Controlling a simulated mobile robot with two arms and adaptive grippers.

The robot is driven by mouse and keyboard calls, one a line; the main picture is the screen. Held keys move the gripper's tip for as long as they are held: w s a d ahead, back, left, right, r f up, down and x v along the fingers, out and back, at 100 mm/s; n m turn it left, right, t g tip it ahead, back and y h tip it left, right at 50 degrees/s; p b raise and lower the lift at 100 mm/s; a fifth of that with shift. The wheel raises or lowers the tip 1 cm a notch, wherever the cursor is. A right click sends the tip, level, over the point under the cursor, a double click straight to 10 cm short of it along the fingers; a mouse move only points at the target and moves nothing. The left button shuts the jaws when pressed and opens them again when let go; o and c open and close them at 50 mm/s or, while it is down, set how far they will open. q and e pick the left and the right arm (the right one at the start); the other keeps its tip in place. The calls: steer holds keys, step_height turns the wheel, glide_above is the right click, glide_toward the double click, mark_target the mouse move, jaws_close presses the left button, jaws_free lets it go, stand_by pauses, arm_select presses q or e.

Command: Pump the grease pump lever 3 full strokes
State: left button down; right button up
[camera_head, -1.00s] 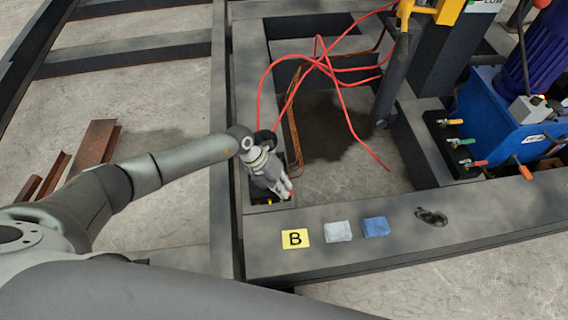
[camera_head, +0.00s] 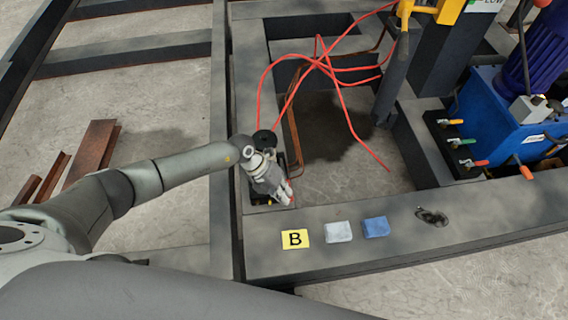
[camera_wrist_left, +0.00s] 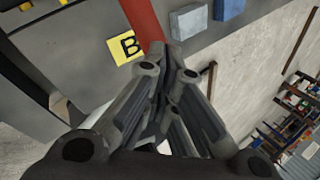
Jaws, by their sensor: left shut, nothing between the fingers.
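My left gripper (camera_head: 290,199) points down over the left inner corner of the dark steel frame. It also shows in the left wrist view (camera_wrist_left: 166,62), with its fingers shut and nothing between them. A red bar (camera_wrist_left: 143,22), which looks like the pump lever, runs from the top edge down to the fingertips. I cannot tell whether they touch it. In the head view my gripper hides most of the pump. A round black part (camera_head: 265,137), perhaps the pump's top, shows just behind my wrist. My right gripper is not in view.
Red hoses (camera_head: 345,115) loop over the opening. A blue unit with valves (camera_head: 500,130) stands at right.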

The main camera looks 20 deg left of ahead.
arm_select(q)
steer(key=shift+f, duration=0.15)
steer(key=shift+s+d+f, duration=0.1)
steer(key=shift+s+f, duration=0.2)
steer(key=shift+f, duration=0.2)
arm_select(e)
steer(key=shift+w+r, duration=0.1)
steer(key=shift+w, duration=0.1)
arm_select(q)
steer(key=shift+s+d+f+b, duration=0.1)
steer(key=shift+s+f+b, duration=0.1)
steer(key=shift+f, duration=0.15)
steer(key=shift+s+f+b, duration=0.1)
steer(key=shift+f+b, duration=0.1)
steer(key=shift+f, duration=0.1)
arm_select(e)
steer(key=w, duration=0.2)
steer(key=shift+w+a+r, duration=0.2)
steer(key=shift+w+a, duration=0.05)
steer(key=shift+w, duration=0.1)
